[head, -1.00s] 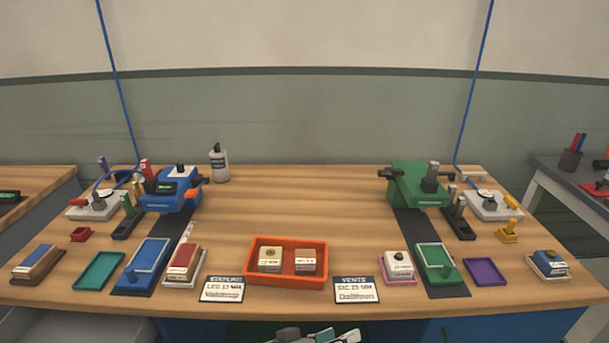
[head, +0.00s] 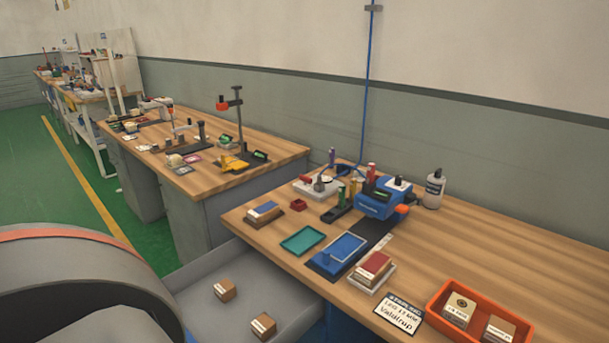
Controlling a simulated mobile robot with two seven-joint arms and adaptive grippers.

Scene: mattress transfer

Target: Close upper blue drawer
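An open grey drawer tray (head: 285,297) juts out from under the left end of the near wooden workbench (head: 480,235). Two small brown boxes with white labels lie in it, one farther back (head: 225,290) and one nearer (head: 263,326). A strip of blue cabinet (head: 341,325) shows below the bench edge, beside the drawer. The drawer's front is not clearly visible. A large grey rounded part with an orange band, likely my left arm, fills the lower left and covers part of that area. Neither gripper is in view.
On the bench are a blue machine (head: 378,203), a blue tray (head: 340,250), a teal tray (head: 303,240) and an orange bin (head: 436,305) with boxes. Another bench (head: 255,150) stands behind on the left. Green floor (head: 50,200) is open at far left.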

